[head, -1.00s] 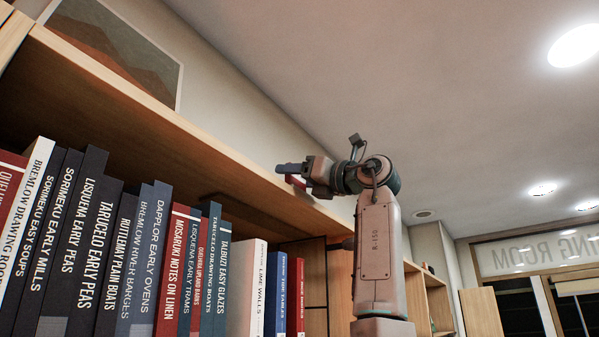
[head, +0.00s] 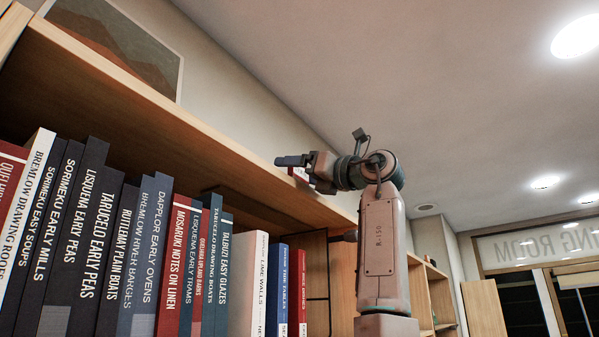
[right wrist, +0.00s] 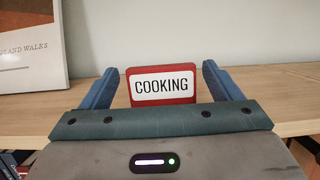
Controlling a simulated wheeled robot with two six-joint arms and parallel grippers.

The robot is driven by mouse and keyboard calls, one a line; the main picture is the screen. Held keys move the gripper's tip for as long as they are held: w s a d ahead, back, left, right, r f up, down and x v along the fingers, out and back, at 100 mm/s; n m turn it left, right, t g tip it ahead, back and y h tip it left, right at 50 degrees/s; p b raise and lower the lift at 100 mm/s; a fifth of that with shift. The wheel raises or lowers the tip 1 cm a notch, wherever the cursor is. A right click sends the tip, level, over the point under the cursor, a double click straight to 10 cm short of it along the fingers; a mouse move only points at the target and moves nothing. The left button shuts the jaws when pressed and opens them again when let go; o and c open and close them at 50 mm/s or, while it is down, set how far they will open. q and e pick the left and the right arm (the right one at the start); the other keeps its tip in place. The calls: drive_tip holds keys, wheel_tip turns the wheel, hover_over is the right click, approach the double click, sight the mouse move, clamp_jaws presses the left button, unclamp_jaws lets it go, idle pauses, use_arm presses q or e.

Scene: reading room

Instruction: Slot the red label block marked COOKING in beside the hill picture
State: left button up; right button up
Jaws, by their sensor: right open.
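The red label block (right wrist: 162,84) has a white face reading COOKING and stands upright on the wooden shelf top in the right wrist view. My right gripper (right wrist: 162,88) is open, with one blue finger on each side of the block and a gap at both sides. In the head view the right gripper (head: 296,170) is at the upper shelf's front edge, and only a small bit of the block shows between its fingers. The hill picture (head: 115,48) stands at the upper left, well left of the gripper. A framed picture (right wrist: 32,50) with brown shapes shows left of the block.
The upper shelf board (head: 190,132) runs from upper left towards the gripper. Below it stands a row of books (head: 150,250). The shelf top between the framed picture and the block looks clear, as does the stretch to the right.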

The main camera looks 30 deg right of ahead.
drive_tip(key=shift+s+d+f+b, duration=0.1)
drive_tip(key=shift+s+f+b, duration=0.15)
drive_tip(key=shift+s+b, duration=0.15)
drive_tip(key=b+v, duration=0.4)
drive_tip(key=v, duration=0.5)
drive_tip(key=shift+s+b, duration=0.3)
drive_tip(key=shift+s, duration=0.1)
drive_tip(key=shift+d, duration=0.1)
